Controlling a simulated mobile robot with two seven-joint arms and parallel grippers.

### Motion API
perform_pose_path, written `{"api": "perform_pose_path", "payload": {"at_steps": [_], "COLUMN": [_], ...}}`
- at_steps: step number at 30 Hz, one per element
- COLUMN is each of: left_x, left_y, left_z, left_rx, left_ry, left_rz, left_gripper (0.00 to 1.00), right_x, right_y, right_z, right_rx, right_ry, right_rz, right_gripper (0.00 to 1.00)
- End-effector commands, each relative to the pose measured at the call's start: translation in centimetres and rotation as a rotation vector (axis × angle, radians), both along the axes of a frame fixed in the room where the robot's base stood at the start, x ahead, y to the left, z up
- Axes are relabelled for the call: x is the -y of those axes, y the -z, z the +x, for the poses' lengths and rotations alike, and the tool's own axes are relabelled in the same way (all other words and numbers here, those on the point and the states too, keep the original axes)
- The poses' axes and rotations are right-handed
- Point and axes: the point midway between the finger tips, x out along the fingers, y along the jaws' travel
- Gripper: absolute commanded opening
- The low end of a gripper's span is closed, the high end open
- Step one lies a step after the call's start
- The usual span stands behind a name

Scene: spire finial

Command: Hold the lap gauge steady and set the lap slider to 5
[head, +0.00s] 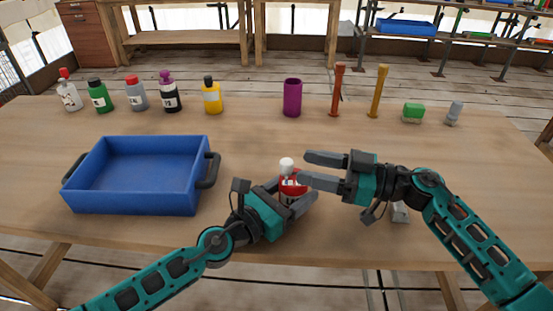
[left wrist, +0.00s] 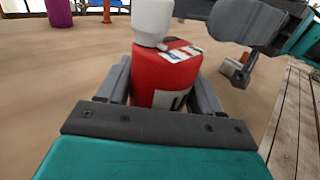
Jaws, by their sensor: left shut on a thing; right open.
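A red bottle (head: 290,184) with a white cap (head: 286,164) stands upright near the table's front middle. It also shows in the left wrist view as a red body (left wrist: 165,78) with a label, under the white cap (left wrist: 153,20). My left gripper (head: 293,193) is shut on the bottle's body, one finger on each side. My right gripper (head: 306,168) is open and empty, its fingertips just right of the cap. In the left wrist view a dark finger of it (left wrist: 245,20) shows beside the cap. I cannot make out a lap gauge or slider; no scale is readable.
A blue tray (head: 200,195) stands at left. Several bottles, including a yellow one (head: 212,97), line the back. A purple cup (head: 292,98), a red post (head: 338,90), a yellow post (head: 377,92) and a green block (head: 413,113) stand further right. A grey item (head: 400,213) is partly hidden by my right arm.

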Motion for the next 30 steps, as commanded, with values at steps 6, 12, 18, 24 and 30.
{"api": "perform_pose_path", "payload": {"at_steps": [6,12,18,24,30], "left_x": [0.0,0.0,0.0,0.0,0.0], "left_y": [0.0,0.0,0.0,0.0,0.0], "left_z": [0.0,0.0,0.0,0.0,0.0], "left_rx": [-0.001,-0.001,-0.001,-0.001,-0.001], "left_ry": [0.0,0.0,0.0,0.0,0.0], "left_rz": [0.001,0.001,0.001,0.001,0.001], "left_gripper": [0.3,0.3,0.3,0.3,0.3], "right_x": [-4.4,-6.8,-7.5,-7.4,-7.4], "right_y": [-0.1,-0.1,0.0,0.0,0.0], "right_z": [0.9,1.5,1.6,1.6,1.6], "right_rx": [0.002,0.002,0.002,0.002,0.002], "right_ry": [-0.003,-0.002,-0.002,-0.002,-0.002], "right_rz": [0.003,0.001,-0.001,-0.001,-0.001], "right_gripper": [0.53,0.53,0.53,0.53,0.34]}}
